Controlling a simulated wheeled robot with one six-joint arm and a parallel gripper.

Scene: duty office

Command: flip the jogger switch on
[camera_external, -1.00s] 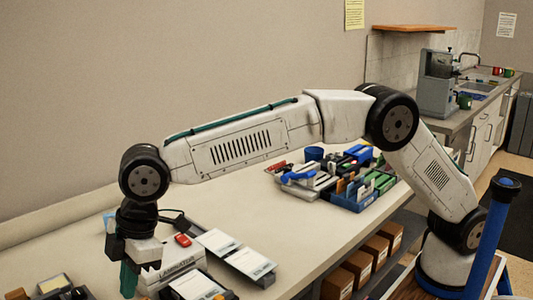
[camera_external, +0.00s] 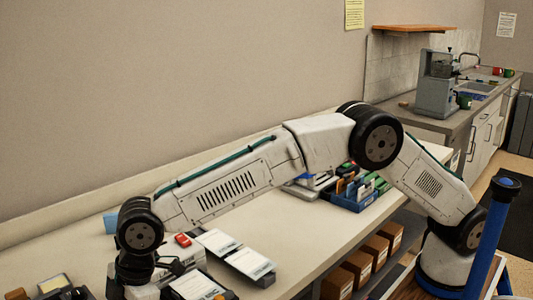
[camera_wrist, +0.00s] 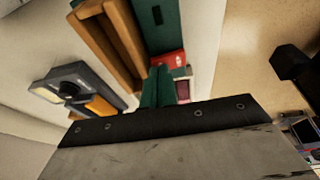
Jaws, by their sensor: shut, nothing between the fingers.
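My gripper (camera_wrist: 163,87) shows its green fingers in the wrist view, close together with nothing between them. In the external view my wrist hangs at the lower left and the fingers are hidden.
Pale cards (camera_external: 250,262) lie right of my wrist. A dark device with a pale pad (camera_external: 53,283) stands at the lower left. Blue file trays (camera_external: 352,201) stand farther along the counter (camera_external: 300,235), which is clear between. Brown slats (camera_wrist: 116,40) show in the wrist view.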

